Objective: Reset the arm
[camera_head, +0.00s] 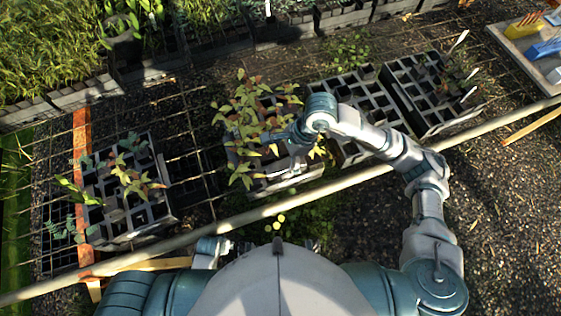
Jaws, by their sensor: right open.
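My right arm reaches in from the lower right and bends left over the planting trays. Its right gripper (280,137) is small and partly lost among the leaves of the plants in the middle tray (285,174). It is open, and I see nothing clearly held in it. My left gripper cannot be made out.
A black cell tray with seedlings (150,212) stands at the left. Mostly empty cell trays (362,97) and (404,84) stand right of the middle. A pole (330,186) crosses in front. A pale tray with coloured items (510,42) lies at the top right.

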